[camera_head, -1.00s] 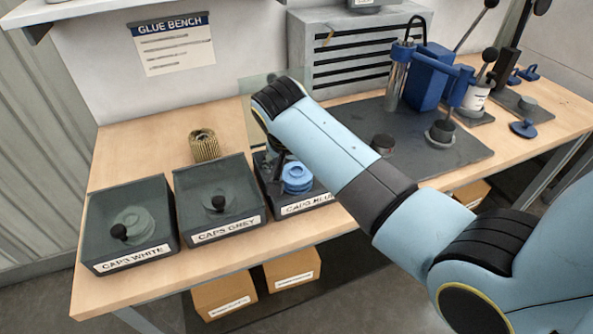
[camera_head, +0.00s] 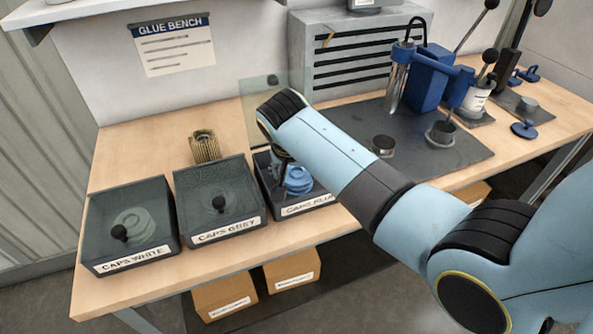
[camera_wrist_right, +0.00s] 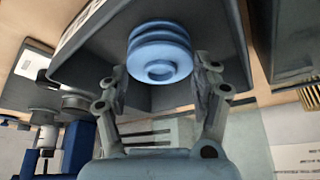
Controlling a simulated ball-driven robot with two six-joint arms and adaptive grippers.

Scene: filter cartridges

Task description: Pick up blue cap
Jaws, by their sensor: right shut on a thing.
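Blue caps (camera_head: 298,180) sit in the dark bin labelled CAPS BLUE (camera_head: 309,207), the rightmost of three bins on the bench. In the right wrist view a ribbed blue cap (camera_wrist_right: 160,52) lies between the two fingers of my right gripper (camera_wrist_right: 160,82). The gripper is shut on this cap, with the bin still around it. In the head view the right gripper (camera_head: 283,178) reaches down into the bin, and my forearm and wrist partly hide it. My left gripper is not in view.
A clear panel (camera_head: 258,108) stands upright behind the blue bin. A pleated cartridge (camera_head: 205,147) stands behind the grey bin. A dark mat (camera_head: 455,160) with a blue press (camera_head: 428,85) is right.

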